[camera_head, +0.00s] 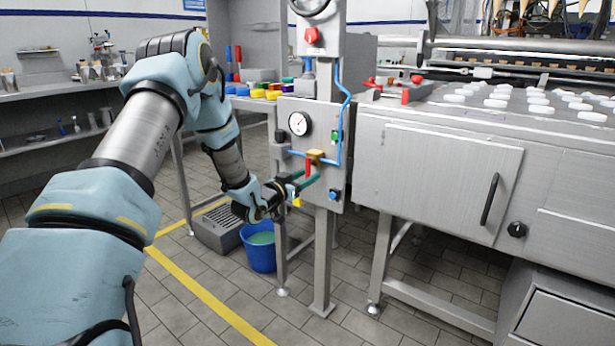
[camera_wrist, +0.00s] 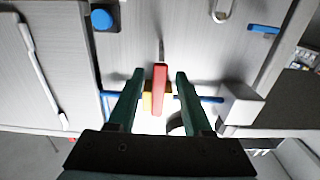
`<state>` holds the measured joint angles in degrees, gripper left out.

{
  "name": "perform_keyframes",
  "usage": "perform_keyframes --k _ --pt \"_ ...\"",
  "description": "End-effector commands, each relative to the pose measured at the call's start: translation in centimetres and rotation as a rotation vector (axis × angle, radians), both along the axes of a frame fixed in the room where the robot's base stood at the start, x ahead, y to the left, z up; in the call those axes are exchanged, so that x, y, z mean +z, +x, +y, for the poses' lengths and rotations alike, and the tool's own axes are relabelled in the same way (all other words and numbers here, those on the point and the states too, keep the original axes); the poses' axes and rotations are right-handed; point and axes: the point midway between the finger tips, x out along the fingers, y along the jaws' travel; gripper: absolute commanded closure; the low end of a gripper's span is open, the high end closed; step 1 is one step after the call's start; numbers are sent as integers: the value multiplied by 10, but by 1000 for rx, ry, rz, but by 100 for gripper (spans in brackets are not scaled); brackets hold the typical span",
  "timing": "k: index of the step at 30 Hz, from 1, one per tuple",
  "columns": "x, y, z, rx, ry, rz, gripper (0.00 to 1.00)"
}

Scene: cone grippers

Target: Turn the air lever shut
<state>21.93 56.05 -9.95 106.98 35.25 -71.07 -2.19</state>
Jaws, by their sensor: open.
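The air lever (camera_head: 308,168) is a short red handle on a brass-yellow valve (camera_head: 316,155), mounted on the front of a grey steel panel. It points down from the valve, crosswise to the blue air pipe (camera_head: 297,153). My gripper (camera_head: 310,178) is at the panel, just below the valve, with green fingers. In the wrist view, my gripper (camera_wrist: 160,74) is open, with one finger on each side of the red lever (camera_wrist: 160,88). Gaps show between the lever and both fingers. The yellow valve (camera_wrist: 148,101) is partly hidden behind the lever.
A pressure gauge (camera_head: 299,123) and a green switch (camera_head: 335,136) sit above and beside the valve. A blue button (camera_head: 333,195) is at the panel's lower right. A blue bucket (camera_head: 260,250) stands on the floor below. The steel machine (camera_head: 440,175) stands to the right.

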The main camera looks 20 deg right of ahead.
Motion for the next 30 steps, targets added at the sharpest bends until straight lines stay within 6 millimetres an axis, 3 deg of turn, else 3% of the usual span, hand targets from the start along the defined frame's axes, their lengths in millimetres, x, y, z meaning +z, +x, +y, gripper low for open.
perform_keyframes --k 9,15,30 --pt "-1 -28 54 4 2 2 50" --pt "-1 -43 79 3 2 2 50" --pt "0 -48 88 1 1 0 50"
